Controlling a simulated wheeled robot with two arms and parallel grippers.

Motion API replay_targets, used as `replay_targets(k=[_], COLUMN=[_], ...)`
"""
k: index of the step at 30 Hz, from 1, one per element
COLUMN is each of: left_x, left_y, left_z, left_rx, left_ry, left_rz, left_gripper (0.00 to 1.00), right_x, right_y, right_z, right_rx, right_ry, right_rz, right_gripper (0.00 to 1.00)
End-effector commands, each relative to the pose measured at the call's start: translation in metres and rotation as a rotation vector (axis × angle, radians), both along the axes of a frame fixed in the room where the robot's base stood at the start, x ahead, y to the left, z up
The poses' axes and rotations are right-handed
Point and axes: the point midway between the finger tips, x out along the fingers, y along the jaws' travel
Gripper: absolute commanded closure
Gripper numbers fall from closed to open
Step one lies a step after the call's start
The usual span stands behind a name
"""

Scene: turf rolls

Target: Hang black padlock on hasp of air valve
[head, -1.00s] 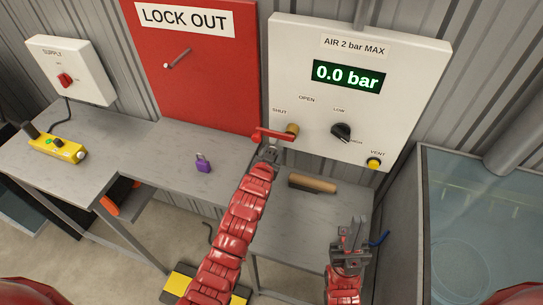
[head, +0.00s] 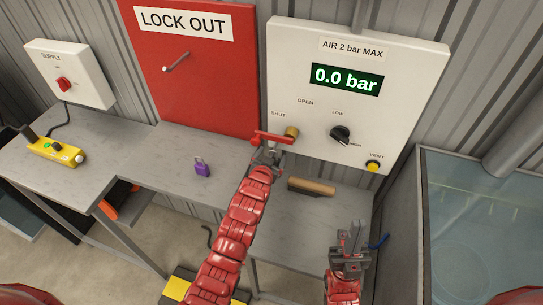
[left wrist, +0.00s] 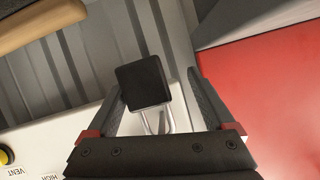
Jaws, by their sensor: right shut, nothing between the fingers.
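The black padlock (left wrist: 145,86) shows in the left wrist view, its shackle running toward the white panel's edge. In the head view it is hidden behind my left gripper (head: 266,155), at the red valve handle (head: 270,137). My left gripper also shows in the left wrist view (left wrist: 158,95); its fingers are spread either side of the padlock, with a clear gap on the right side. Whether the shackle passes through the hasp I cannot tell; the hasp is not clearly visible. The valve handle lies toward SHUT. My right gripper (head: 350,242) is shut and empty, low at the right.
The white air panel (head: 425,60) reads 0.0 bar. A purple padlock (head: 202,169) and a yellow control box (head: 55,152) are on the grey bench. A wooden-handled brush (head: 312,186) lies below the panel. A glass-sided tank (head: 480,220) stands at right.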

Motion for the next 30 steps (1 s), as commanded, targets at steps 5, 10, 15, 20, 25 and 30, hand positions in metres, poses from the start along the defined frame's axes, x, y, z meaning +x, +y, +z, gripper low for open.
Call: replay_targets(k=[5, 10, 15, 20, 25, 30], left_x=[0.000, -0.004, -0.019, -0.040, -0.065, -0.091], left_y=[0.000, 0.001, 0.005, 0.009, 0.015, 0.021], left_z=[0.000, 0.001, 0.005, 0.015, 0.024, 0.034], left_rx=[0.000, -0.001, 0.000, -0.002, 0.000, 0.000], left_ry=[0.000, -0.003, -0.001, -0.006, -0.003, -0.002], left_rz=[0.000, -0.001, 0.000, 0.000, 0.000, -0.001], left_gripper=[0.13, 0.13, 0.13, 0.13, 0.13, 0.13], right_x=[0.000, 0.000, 0.000, 0.000, 0.000, 0.000], right_y=[0.000, 0.000, 0.000, 0.000, 0.000, 0.000], right_z=[0.000, -0.003, -0.011, -0.021, -0.031, -0.042], right_rx=[0.000, 0.000, 0.000, 0.000, 0.000, 0.000], right_ry=[0.000, 0.000, 0.000, 0.000, 0.000, 0.000], right_rz=[0.000, 0.000, 0.000, 0.000, 0.000, 0.000], right_gripper=[1.00, 1.00, 1.00, 1.00, 1.00, 1.00])
